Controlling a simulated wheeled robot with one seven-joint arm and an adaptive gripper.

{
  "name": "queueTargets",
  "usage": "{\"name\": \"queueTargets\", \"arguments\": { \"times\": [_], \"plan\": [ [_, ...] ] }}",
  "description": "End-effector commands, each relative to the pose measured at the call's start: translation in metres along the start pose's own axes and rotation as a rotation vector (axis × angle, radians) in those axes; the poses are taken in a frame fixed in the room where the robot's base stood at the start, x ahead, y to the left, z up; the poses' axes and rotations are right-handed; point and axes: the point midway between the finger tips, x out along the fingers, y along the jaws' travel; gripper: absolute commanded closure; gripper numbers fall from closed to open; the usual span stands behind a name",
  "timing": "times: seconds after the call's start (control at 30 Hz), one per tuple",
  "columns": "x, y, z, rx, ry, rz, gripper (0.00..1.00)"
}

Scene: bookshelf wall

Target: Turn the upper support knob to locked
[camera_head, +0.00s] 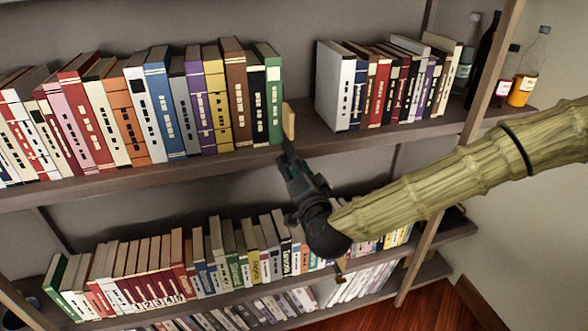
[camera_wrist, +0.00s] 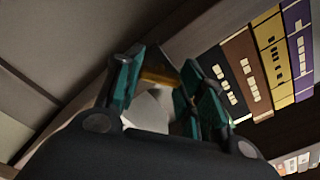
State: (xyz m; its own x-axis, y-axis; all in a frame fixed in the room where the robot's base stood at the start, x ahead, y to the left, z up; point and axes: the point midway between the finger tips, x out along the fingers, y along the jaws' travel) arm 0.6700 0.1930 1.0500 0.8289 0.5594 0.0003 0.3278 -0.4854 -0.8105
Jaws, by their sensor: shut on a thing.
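My gripper (camera_head: 290,160) reaches up to the front edge of the upper shelf, just below a small tan upright piece (camera_head: 289,121) at the right end of the book row. In the wrist view my gripper (camera_wrist: 161,72) has its teal fingers on either side of a yellow-brown piece (camera_wrist: 158,77), which seems to be the upper support knob. The fingers are closed on it. The knob's shape and its turned position cannot be made out; the fingers hide most of it in the head view.
A green book (camera_head: 268,95) stands just left of the tan piece, ending a long row. A gap separates it from a white book (camera_head: 335,88) and more books to the right. Bottles (camera_head: 522,85) stand at the far right. A lower shelf of books (camera_head: 140,270) runs below my gripper.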

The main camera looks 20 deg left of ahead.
Motion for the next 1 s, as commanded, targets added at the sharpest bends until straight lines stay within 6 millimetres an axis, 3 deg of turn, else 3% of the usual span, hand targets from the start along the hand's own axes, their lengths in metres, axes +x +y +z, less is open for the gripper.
{"name": "queueTargets", "arguments": {
  "times": [0.47,0.5,0.6,1.0],
  "plan": [
    [-0.0002,0.0003,0.0003,0.016,-0.001,0.001,0.85],
    [-0.0002,0.0002,0.0004,0.016,-0.001,0.001,0.59],
    [-0.0002,0.0002,0.0004,0.016,-0.001,0.001,0.41],
    [-0.0031,0.0001,0.0003,0.015,-0.001,0.0,0.39]
  ]
}}
